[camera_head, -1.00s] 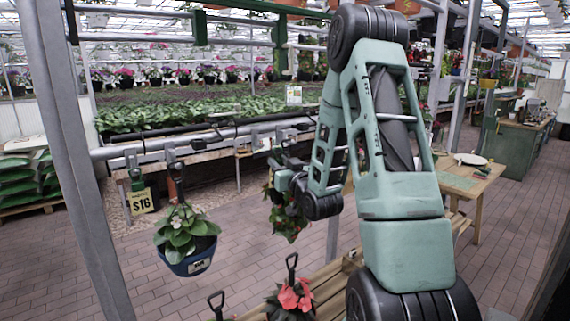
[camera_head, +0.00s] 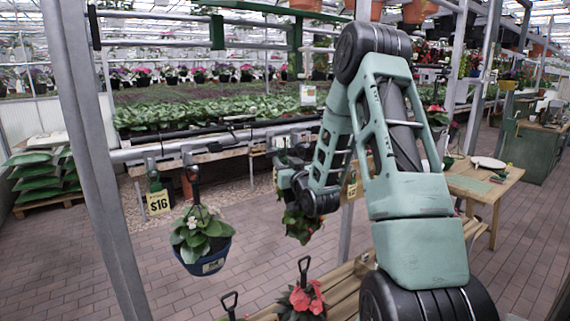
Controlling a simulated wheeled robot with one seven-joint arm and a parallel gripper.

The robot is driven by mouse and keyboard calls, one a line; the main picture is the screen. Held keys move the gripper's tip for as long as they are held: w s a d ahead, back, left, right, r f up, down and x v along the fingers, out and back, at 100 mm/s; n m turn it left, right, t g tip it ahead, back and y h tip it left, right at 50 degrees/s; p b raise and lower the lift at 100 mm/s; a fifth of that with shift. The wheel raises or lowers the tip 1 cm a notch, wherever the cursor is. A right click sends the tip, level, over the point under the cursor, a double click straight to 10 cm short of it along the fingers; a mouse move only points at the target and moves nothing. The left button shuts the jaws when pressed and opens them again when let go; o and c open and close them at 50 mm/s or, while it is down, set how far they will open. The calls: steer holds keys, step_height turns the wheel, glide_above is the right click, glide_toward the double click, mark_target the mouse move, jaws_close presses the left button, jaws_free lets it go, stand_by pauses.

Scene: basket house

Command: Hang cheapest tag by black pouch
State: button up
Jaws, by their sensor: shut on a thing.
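My arm crosses the middle of the view, and its gripper (camera_head: 283,158) is at the far end by the hanging rail (camera_head: 220,147). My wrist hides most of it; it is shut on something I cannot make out. A yellow tag reading $16 (camera_head: 158,203) hangs from the rail on a dark green clip at the left. A second yellow tag (camera_head: 351,188) shows in part behind my arm, its price unreadable. A blue pot (camera_head: 212,262) with a white-flowered plant hangs right of the $16 tag. Another hanging plant (camera_head: 300,226) is half hidden below my wrist. I cannot make out a black pouch.
A grey post (camera_head: 84,150) rises at the left. Red-flowered plants with dark handles (camera_head: 302,298) stand on a wooden bench (camera_head: 345,282) below my arm. A wooden table (camera_head: 485,186) is at the right. Brick floor is clear at the lower left.

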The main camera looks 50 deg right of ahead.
mark_target(281, 159)
steer(key=shift+r, duration=0.1)
stand_by(0.4)
steer(key=shift+w+r, duration=0.2)
steer(key=shift+r, duration=0.2)
steer(key=shift+w, duration=0.1)
steer(key=shift+b+x, duration=0.35)
steer(key=shift+x, duration=0.75)
steer(key=shift+w+a+f, duration=0.15)
steer(key=shift+w+f, duration=0.05)
steer(key=shift+f, duration=0.05)
steer(key=shift+w+b, duration=0.35)
steer(key=shift+b, duration=0.05)
steer(key=shift+b, duration=0.45)
steer(key=shift+w+f, duration=0.1)
steer(key=shift+f, duration=0.1)
steer(key=shift+f+b, duration=0.3)
steer(key=shift+b, duration=0.45)
